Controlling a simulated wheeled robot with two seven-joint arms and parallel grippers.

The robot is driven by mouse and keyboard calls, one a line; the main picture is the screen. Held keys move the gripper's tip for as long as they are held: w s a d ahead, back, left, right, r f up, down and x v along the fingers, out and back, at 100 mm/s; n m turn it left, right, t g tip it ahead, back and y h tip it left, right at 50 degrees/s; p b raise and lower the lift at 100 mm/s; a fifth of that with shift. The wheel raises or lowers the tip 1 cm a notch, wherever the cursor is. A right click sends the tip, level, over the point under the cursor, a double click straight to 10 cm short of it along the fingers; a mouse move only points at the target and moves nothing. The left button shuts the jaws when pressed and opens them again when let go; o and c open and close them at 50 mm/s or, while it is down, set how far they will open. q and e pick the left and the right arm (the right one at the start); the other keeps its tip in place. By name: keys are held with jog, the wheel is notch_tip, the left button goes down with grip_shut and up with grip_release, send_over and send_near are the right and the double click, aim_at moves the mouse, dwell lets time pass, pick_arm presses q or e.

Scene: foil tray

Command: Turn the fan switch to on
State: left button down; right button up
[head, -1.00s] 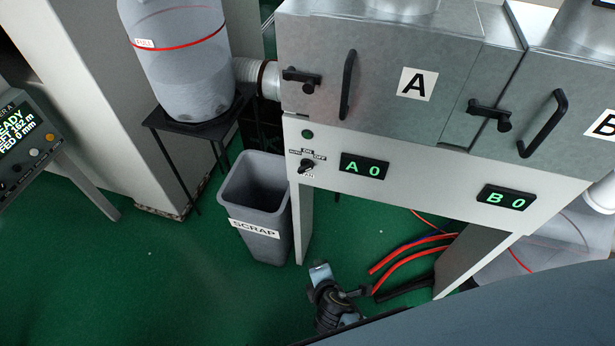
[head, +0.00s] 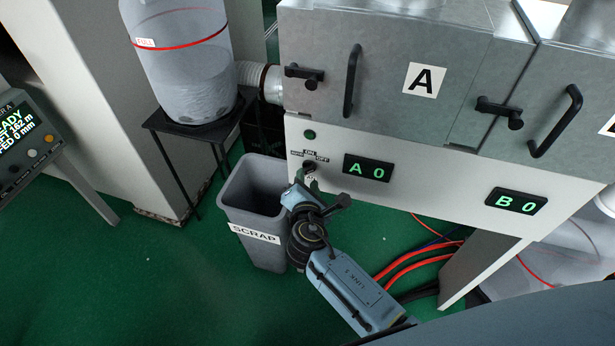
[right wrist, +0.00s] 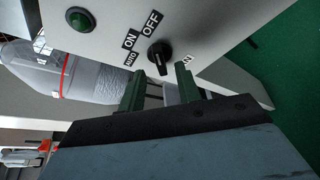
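The fan switch (head: 309,168) is a small black knob on the white front panel of the cabinet, under a green round button. It also shows in the right wrist view (right wrist: 159,54), with AUTO, ON and OFF labels around it. Its grip looks turned toward OFF. My right gripper (head: 309,183) is just below and in front of the knob in the head view. In the right wrist view its two green fingers (right wrist: 160,70) are apart, with the knob just beyond their tips, in line with the gap. Nothing is held. My left gripper is not in view.
A grey SCRAP bin (head: 252,200) stands close to the left of my right wrist. Displays A 0 (head: 367,168) and B 0 (head: 516,201) are on the panel. Black door handles (head: 352,80) stick out above. Red hoses (head: 420,258) lie below the cabinet.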

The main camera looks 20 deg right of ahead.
aim_at(308, 173)
jog(key=shift+x, duration=1.6)
grip_shut()
